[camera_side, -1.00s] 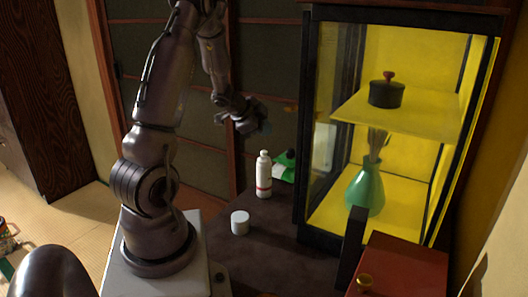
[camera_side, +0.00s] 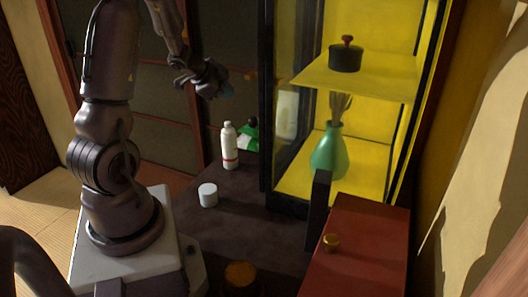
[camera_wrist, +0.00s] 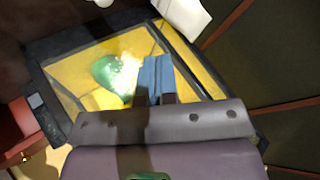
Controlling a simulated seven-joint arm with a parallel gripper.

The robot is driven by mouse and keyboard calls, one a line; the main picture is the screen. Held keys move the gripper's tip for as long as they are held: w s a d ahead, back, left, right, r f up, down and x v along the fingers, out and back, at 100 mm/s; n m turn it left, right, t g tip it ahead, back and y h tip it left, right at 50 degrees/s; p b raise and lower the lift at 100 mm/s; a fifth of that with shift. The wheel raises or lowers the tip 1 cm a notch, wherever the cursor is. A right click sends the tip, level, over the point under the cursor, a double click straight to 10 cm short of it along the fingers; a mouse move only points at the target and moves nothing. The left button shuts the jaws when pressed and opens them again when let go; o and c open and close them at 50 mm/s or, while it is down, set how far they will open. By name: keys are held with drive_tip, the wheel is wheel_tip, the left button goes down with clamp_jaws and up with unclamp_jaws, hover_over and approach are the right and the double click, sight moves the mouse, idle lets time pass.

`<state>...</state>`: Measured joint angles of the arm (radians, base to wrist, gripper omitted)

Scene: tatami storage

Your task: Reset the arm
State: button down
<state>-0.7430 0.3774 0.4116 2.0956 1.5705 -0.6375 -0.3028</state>
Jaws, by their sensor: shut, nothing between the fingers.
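My gripper (camera_side: 216,84) is raised in the side view, above and behind the white bottle and left of the display cabinet. Its bluish fingers (camera_wrist: 157,78) are together in the wrist view, with nothing between them. The fingers point toward the cabinet's yellow interior, and the wrist housing fills the lower part of that view. My gripper touches nothing that I can see.
The dark-framed cabinet (camera_side: 266,125) holds a black lidded pot (camera_side: 345,59) and a green vase (camera_side: 328,153). A white bottle (camera_side: 229,147), a green-and-white item (camera_side: 247,139) and a white cylinder (camera_side: 208,195) stand on the dark table (camera_side: 215,232). A red chest (camera_side: 362,245) stands front right.

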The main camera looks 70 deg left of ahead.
drive_tip(key=s+a+n+g+y, duration=0.3)
drive_tip(key=n+y, duration=0.1)
drive_tip(key=s+d+r+h, duration=0.1)
drive_tip(key=d+r, duration=0.3)
drive_tip(key=d, duration=0.8)
drive_tip(key=s+d+r+h, duration=0.2)
drive_tip(key=d+r+h, duration=0.1)
drive_tip(key=d, duration=1)
drive_tip(key=s+d+r+h, duration=0.1)
drive_tip(key=d+r+h, duration=0.2)
drive_tip(key=d, duration=1)
wheel_tip(320, 180, up, 2)
drive_tip(key=shift+s+r+n, duration=0.1)
drive_tip(key=shift+s+n, duration=0.05)
drive_tip(key=shift+n, duration=0.25)
